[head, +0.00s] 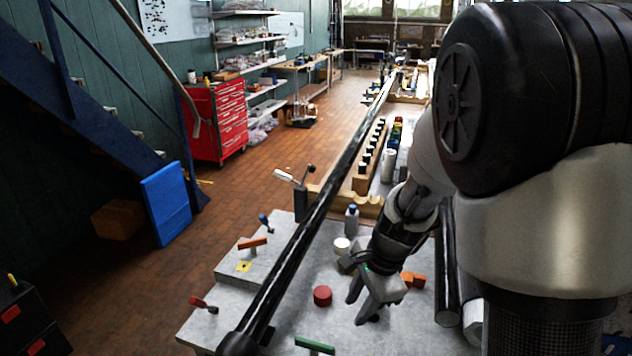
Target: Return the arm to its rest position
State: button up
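My arm (545,190) comes in from the right and fills much of that side. My gripper (362,300) hangs low over the grey work surface (225,325), with its fingers pointing down and towards me. Its fingers look spread apart, and I see nothing held between them. A red round cap (322,295) sits on the surface just left of the fingers. A white round piece (341,245) lies just behind, near the wrist. An orange block (412,280) is to the right of the gripper, partly hidden by it.
A long black mast (310,225) runs diagonally across the bench left of my gripper. Small handled tools (252,242) lie along the left edge. A small bottle (351,219) and a wooden rack (370,157) stand behind. A black tube (446,270) lies right. Open floor is left.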

jog(key=s+d+r+n+t+h, duration=0.1)
jog(key=s+d+r+n+t, duration=0.1)
jog(key=s+r+n, duration=0.5)
jog(key=s+d+r+n+t+h, duration=0.1)
jog(key=s+d+r+n+t, duration=0.1)
jog(key=s+r+n, duration=0.5)
jog(key=d+v, duration=0.1)
jog(key=v, duration=0.5)
